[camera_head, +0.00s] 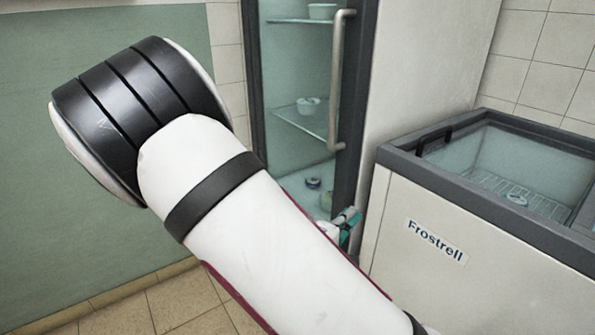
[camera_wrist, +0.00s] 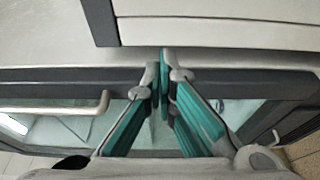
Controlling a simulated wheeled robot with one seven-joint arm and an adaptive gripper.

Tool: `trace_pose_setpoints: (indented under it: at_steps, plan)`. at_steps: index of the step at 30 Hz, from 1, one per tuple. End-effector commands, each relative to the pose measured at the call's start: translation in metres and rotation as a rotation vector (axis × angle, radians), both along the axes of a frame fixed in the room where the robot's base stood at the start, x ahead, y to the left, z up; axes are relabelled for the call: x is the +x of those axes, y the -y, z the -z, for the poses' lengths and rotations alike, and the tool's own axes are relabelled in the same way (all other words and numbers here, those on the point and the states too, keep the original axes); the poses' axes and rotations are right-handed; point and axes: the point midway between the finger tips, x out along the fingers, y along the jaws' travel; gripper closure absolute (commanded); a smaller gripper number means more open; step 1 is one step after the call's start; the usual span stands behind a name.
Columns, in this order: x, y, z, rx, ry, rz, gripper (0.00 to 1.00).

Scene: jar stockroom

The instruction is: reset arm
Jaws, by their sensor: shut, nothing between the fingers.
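My gripper (camera_wrist: 163,68) is shut and empty in the wrist view, its teal fingers meeting at the tips. In the head view only a small teal part of my gripper (camera_head: 349,222) shows, low between the glass-door fridge and the chest freezer. My white arm hides the rest of it. My arm stretches from the upper left to the lower right across the head view.
The tall glass-door fridge (camera_head: 367,85) has a long vertical handle (camera_head: 336,80) and holds several small containers. The chest freezer (camera_head: 425,262), labelled Frostrell, stands at right with a dark handle (camera_head: 434,139). Tiled floor (camera_head: 165,305) is clear at lower left.

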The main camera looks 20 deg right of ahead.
Motion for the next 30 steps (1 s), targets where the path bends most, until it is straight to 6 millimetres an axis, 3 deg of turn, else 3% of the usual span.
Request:
trace_pose_setpoints:
  at_steps: [5,8,13,18,23,30]
  plan:
    - [-0.006,0.006,-0.006,0.013,0.004,0.039,1.00]
    - [-0.021,0.019,-0.018,0.042,0.005,0.129,1.00]
    - [-0.067,0.047,-0.043,0.140,-0.025,0.356,1.00]
    - [-0.119,0.063,-0.060,0.283,-0.087,0.564,1.00]
    - [-0.168,0.065,-0.070,0.452,-0.162,0.714,1.00]
    - [-0.232,0.044,-0.081,0.761,-0.280,0.832,1.00]
